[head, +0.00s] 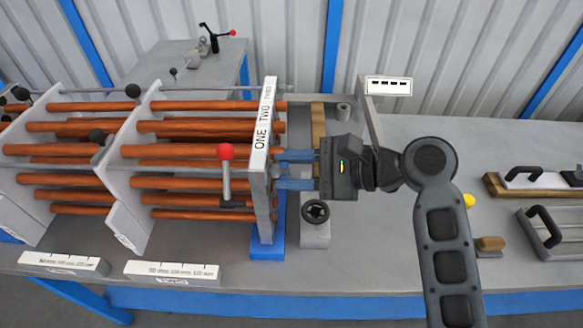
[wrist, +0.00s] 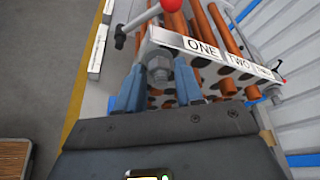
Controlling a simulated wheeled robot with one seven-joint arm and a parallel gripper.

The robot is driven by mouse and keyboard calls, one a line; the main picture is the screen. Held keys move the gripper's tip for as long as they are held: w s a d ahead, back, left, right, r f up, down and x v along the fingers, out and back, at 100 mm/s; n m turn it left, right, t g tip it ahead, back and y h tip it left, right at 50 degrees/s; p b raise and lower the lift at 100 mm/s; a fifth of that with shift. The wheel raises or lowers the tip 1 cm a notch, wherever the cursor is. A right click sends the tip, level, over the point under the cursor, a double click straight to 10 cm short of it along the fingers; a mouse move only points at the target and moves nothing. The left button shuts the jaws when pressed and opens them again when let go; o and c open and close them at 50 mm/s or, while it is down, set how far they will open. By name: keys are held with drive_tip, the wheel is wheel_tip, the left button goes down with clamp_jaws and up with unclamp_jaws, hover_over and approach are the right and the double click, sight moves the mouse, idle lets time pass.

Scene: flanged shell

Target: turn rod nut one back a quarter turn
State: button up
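Rod nut one, a grey hex nut (wrist: 159,70) on a rod end, shows in the wrist view below the ONE end of the label strip (wrist: 203,48). My gripper (wrist: 159,76) has its two blue fingers apart, one on each side of the nut, with a small gap seeming to show on both sides. In the head view my gripper (head: 279,170) reaches level from the right to the face of the end plate (head: 263,205). The nut is not clearly visible there between the fingers.
A red-knobbed lever (head: 226,153) stands on the left side of the end plate. Copper-coloured tubes (head: 200,184) run left through upright plates. A black handwheel (head: 315,211) sits below my gripper. Handled tools (head: 540,230) lie at the right of the bench.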

drive_tip(key=shift+o, duration=1.1)
drive_tip(key=shift+d, duration=0.1)
drive_tip(key=b+v, duration=0.1)
drive_tip(key=v, duration=0.6)
drive_tip(key=shift+d+r, duration=0.2)
drive_tip(key=shift+d, duration=0.05)
drive_tip(key=shift+s, duration=0.1)
